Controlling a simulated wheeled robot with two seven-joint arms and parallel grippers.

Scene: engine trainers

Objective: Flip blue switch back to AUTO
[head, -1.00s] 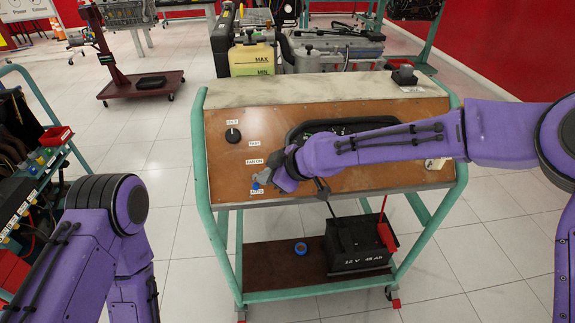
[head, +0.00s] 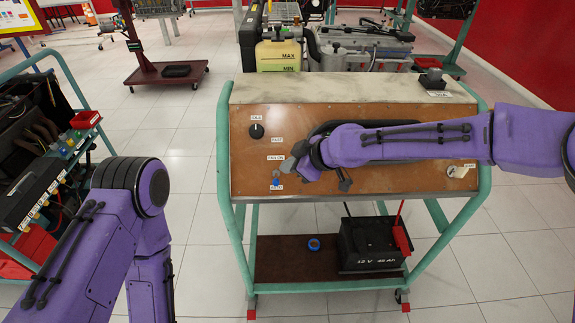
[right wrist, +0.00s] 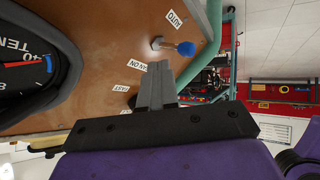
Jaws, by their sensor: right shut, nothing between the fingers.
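The blue switch (head: 276,181) is on the lower left of the brown panel (head: 245,180), between the FAN ON label (head: 275,158) and the AUTO label (head: 277,188). Its blue tip hangs down close to AUTO. The right wrist view shows the blue tip (right wrist: 185,48) on a short metal stalk standing out from the panel. My right gripper (head: 289,165) is shut and empty, just up and right of the switch. Its fingertips (right wrist: 161,68) look apart from the switch, beside the FAN ON label. My left arm shows, but its gripper is out of view.
A black knob (head: 256,131) is at the panel's upper left, and a light knob (head: 458,171) at its right. A framed gauge (right wrist: 25,70) lies beside my right gripper. A battery (head: 368,243) and a blue ring (head: 314,244) rest on the lower shelf.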

